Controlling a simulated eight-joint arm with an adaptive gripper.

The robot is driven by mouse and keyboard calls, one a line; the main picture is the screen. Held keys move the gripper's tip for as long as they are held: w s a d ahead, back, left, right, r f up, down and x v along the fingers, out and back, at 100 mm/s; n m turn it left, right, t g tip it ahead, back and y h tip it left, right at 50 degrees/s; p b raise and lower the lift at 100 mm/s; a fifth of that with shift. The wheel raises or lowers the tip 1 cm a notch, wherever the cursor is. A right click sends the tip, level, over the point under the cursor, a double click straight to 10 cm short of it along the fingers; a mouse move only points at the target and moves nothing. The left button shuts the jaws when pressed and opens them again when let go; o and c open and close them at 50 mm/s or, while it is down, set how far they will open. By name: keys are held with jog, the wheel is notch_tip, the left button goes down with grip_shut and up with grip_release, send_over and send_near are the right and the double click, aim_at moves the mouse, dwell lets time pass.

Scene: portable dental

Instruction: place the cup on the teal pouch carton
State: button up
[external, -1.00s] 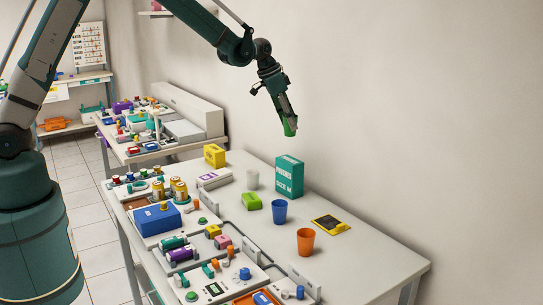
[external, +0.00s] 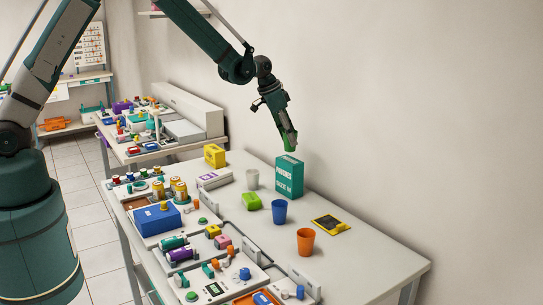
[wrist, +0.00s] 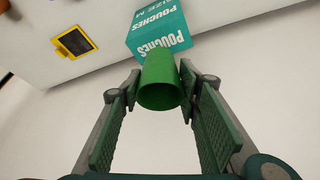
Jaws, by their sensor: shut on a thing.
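The green cup (wrist: 160,82) is between the fingers of my gripper (wrist: 158,88) in the wrist view. My gripper (external: 289,140) is shut on the cup; in the external view the cup (external: 290,142) shows at the fingertips. The teal pouch carton (external: 289,178) stands upright on the table, directly below the cup in the picture. In the wrist view the carton (wrist: 172,32) shows just beyond the cup, which overlaps part of its near face. A gap between cup and carton is hard to judge.
A black and yellow flat item (external: 330,224) lies to the right. The wall is behind.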

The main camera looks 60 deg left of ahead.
aim_at(290, 146)
jog(key=shift+f, duration=1.9)
jog(key=shift+f, duration=0.1)
jog(key=o, duration=0.7)
jog(key=shift+r, duration=0.25)
jog(key=shift+v, duration=5.9)
jog(key=shift+s, duration=0.1)
